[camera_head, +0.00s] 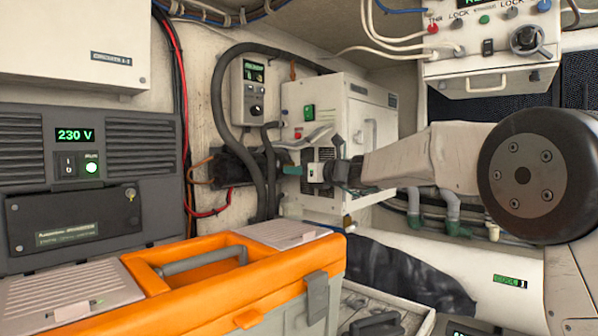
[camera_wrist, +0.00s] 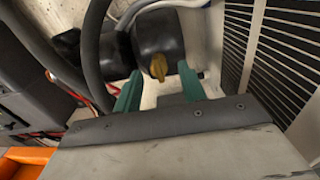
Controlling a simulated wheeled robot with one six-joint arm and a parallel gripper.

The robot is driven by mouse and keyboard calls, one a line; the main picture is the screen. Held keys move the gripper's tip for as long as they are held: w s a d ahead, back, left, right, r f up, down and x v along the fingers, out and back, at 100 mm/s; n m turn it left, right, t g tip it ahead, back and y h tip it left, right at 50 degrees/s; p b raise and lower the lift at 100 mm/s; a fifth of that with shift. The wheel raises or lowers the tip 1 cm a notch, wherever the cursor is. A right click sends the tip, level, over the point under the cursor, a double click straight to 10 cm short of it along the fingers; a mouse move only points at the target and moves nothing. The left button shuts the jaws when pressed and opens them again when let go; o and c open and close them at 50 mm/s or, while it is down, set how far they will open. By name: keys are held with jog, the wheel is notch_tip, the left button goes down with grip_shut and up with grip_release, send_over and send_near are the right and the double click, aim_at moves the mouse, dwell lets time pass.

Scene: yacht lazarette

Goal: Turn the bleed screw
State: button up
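The bleed screw (camera_wrist: 158,67) shows in the wrist view as a small brass-yellow wing-shaped head on a black cylindrical body (camera_wrist: 158,38). My gripper (camera_wrist: 160,72) has two green fingers standing apart, one on each side of the screw head. Gaps show between the screw and both fingers; whether the tips reach its depth I cannot tell. The screw is not discernible in that view.
A thick grey hose (camera_head: 216,110) loops close beside the gripper, and red cables (camera_head: 205,203) run left of it. A white cabinet (camera_head: 325,105) stands just behind the gripper. An orange toolbox (camera_head: 215,270) fills the lower left foreground.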

jog(key=shift+d, duration=0.1)
jog(key=v, duration=0.7)
jog(key=shift+s+d, duration=0.25)
jog(key=s+n+g, duration=0.1)
jog(key=s+n, duration=0.1)
jog(key=s, duration=0.2)
jog(key=s+d+f+n+g+h, duration=0.1)
jog(key=s+n, duration=0.2)
jog(key=s, duration=0.1)
jog(key=s+d+f+n+g, duration=0.1)
jog(key=s+n, duration=0.2)
jog(key=s, duration=0.2)
jog(key=shift+s+d+f+g, duration=0.1)
jog(key=shift+d+f+g, duration=0.1)
jog(key=shift+g, duration=0.1)
jog(key=s+d+f+n+g+h, duration=0.2)
jog(key=s+d+f+n+h, duration=0.2)
jog(key=s, duration=0.9)
jog(key=s+d+f+n+g+h, duration=0.2)
jog(key=s+d+f+n+h, duration=0.2)
jog(key=s+d+f+n, duration=0.4)
jog(key=s+d+f+n+g+h, duration=0.2)
jog(key=s+d+f+n+h, duration=0.3)
jog(key=s, duration=1.3)
jog(key=d+f, duration=0.4)
jog(key=f, duration=0.1)
jog(key=shift+d+f+n, duration=0.35)
jog(key=shift+d+n, duration=0.05)
